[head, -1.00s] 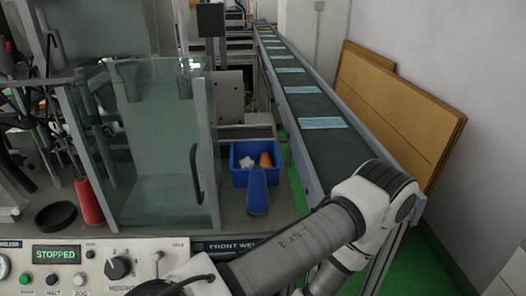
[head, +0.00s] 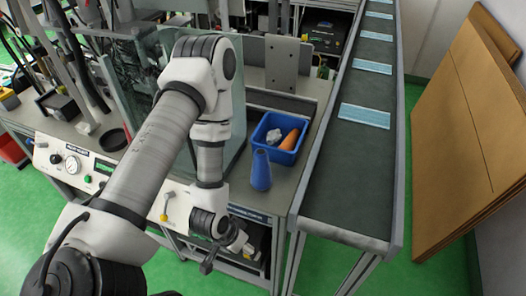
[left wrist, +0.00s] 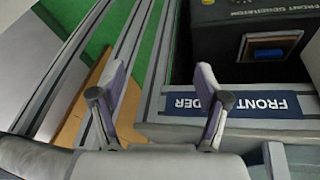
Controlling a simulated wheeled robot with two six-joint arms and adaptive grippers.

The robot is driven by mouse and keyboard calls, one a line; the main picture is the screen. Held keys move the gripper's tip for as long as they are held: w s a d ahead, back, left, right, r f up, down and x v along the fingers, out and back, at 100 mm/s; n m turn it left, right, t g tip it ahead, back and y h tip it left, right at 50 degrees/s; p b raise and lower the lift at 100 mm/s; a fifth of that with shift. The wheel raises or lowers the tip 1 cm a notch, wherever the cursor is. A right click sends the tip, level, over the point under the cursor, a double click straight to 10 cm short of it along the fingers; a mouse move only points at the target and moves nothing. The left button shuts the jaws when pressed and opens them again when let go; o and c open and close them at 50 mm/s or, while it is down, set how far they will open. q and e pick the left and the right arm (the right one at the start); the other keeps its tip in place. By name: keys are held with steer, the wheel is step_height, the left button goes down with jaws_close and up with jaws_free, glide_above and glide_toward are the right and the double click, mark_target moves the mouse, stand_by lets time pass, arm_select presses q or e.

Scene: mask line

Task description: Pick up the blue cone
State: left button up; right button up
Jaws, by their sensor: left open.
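The blue cone (head: 261,170) stands upright on the bench near its front edge, close in front of the blue bin (head: 287,157). My left arm comes in from the left of the head view and bends down over the bench front. My left gripper (head: 222,254) hangs low in front of the bench, left of and below the cone, apart from it. In the left wrist view its two fingers (left wrist: 160,108) are spread with nothing between them. I do not see the cone in that view. My right gripper is not in view.
The bin holds an orange cone (head: 290,139) and a white crumpled item (head: 274,135). A conveyor (head: 350,180) with pale blue masks runs along the right. A glass guard (head: 236,110) stands left of the bin, partly behind my arm. Wooden boards (head: 465,140) lean at the right.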

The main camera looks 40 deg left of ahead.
arm_select(q)
steer(key=w+a+r+m+t+h+p, duration=0.1)
steer(key=w+a+r+t, duration=0.2)
steer(key=w+r, duration=0.2)
steer(key=w+a+r+t+p, duration=0.1)
steer(key=w+a+r+t, duration=0.2)
steer(key=w+r, duration=0.15)
steer(key=t, duration=0.4)
glide_toward(256, 157)
steer(key=shift+m, duration=0.3)
steer(key=x, duration=0.4)
steer(key=shift+w+d+f, duration=0.15)
steer(key=shift+d+f, duration=0.05)
steer(key=shift+d, duration=0.05)
steer(key=shift+w, duration=0.25)
steer(key=x, duration=0.6)
steer(key=shift+w+a+f, duration=0.15)
steer(key=shift+w, duration=0.05)
steer(key=shift+w+f, duration=0.2)
steer(key=shift+w, duration=0.2)
jaws_close()
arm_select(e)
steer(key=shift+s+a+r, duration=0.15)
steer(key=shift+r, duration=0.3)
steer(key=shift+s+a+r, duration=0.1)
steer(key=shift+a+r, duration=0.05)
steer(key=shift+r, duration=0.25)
